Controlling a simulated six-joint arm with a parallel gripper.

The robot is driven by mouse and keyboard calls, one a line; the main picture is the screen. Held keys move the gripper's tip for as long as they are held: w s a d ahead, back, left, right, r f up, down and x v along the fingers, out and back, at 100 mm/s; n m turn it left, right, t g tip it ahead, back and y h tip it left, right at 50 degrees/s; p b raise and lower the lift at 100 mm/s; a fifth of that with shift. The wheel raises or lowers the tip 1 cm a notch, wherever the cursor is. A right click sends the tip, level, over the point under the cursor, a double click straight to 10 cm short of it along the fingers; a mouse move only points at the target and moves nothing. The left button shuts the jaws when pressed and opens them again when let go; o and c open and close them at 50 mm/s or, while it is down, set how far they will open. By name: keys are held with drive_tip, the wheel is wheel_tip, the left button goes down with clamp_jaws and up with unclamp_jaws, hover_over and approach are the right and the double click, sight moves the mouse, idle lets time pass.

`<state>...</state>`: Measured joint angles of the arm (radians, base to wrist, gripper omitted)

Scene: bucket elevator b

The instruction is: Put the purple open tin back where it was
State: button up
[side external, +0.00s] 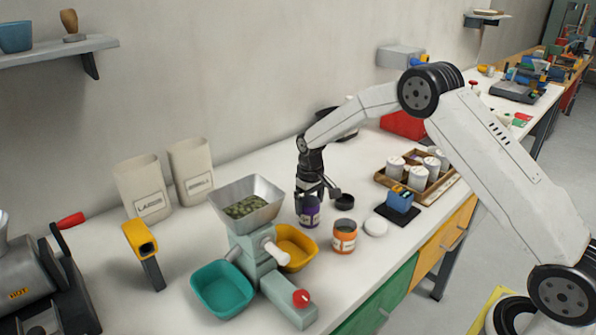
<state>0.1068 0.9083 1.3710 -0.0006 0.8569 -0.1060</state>
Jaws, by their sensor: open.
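The purple tin (310,214) stands upright on the white worktop, right of the mill and behind the orange tin. My gripper (312,194) is directly above it, pointing down, with its jaws open at the tin's upper part. The gripper hides the tin's top, and I cannot tell whether the fingers touch it.
An orange tin (344,236) and a white lid (376,227) stand close in front. The mill with a green-filled hopper (246,204), a yellow bin (297,247) and a teal bin (222,289) are left. A wooden tray (448,190) of white canisters is right.

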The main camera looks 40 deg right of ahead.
wheel_tip(320, 180, up, 10)
idle(0.5)
drive_tip(key=shift+s+r, duration=0.1)
idle(0.4)
drive_tip(key=s+a+f+t, duration=0.1)
drive_tip(key=s+a, duration=0.2)
drive_tip(key=s, duration=1)
drive_tip(key=s+a+f+t, duration=0.1)
drive_tip(key=s+a, duration=0.1)
drive_tip(key=s, duration=1.1)
drive_tip(key=shift+a+f+t, duration=0.15)
drive_tip(key=shift+a+t, duration=0.15)
drive_tip(key=shift+a, duration=0.1)
drive_tip(key=shift+c, duration=0.2)
